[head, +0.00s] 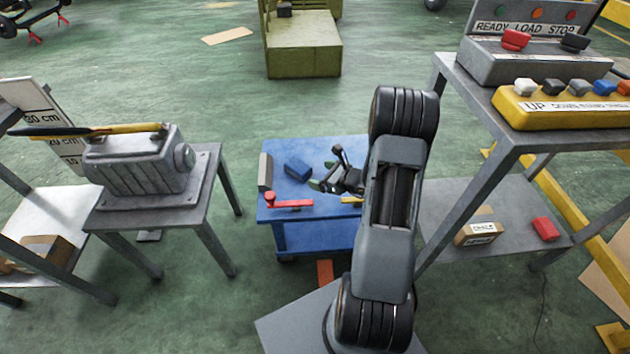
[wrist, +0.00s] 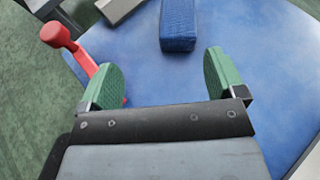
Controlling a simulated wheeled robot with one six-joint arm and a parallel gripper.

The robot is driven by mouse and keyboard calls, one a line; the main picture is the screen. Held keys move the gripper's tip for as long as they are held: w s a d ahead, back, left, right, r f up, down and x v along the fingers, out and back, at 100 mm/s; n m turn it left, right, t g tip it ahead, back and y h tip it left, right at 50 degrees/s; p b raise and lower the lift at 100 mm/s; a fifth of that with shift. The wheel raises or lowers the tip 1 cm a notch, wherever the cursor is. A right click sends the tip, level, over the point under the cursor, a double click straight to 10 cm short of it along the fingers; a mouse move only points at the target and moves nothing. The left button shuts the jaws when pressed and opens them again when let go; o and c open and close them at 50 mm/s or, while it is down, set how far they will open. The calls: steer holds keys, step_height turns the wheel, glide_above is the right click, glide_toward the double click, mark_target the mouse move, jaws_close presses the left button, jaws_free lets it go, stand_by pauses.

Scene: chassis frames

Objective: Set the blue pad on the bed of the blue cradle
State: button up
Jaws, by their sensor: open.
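The blue pad looks to be the small ribbed blue block (head: 298,169), lying on the blue top of a low stand (head: 325,155). This stand is the only blue structure I see, but I cannot tell whether it is the blue cradle. In the wrist view the block (wrist: 178,25) lies beyond my fingertips, nearer the right one, with its far end cut off. My gripper (head: 328,168) is open and empty over the blue top, to the right of the block. Its green-padded fingers (wrist: 161,75) are apart from the block.
A red lever (head: 290,204) and a grey upright block (head: 265,171) stand at the blue top's left edge; the lever (wrist: 75,48) is close to my left finger. Grey tables with a ribbed machine (head: 135,165) and a button panel (head: 530,55) flank the stand.

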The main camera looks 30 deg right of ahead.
steer(key=s+a+r+n+g+y, duration=0.1)
steer(key=s+a+r+n+g, duration=0.3)
steer(key=a+r+n, duration=0.3)
steer(key=s+a+r+n+g+y, duration=0.2)
steer(key=s+a+r+n+g, duration=0.25)
steer(key=a+n, duration=0.4)
steer(key=s+d+r+n+h, duration=0.1)
steer(key=s+r+n+h, duration=0.5)
steer(key=n, duration=0.8)
steer(key=s+h, duration=0.3)
steer(key=s, duration=0.1)
steer(key=shift+d+r+g, duration=0.25)
steer(key=shift+r+g, duration=0.1)
steer(key=shift+n, duration=0.25)
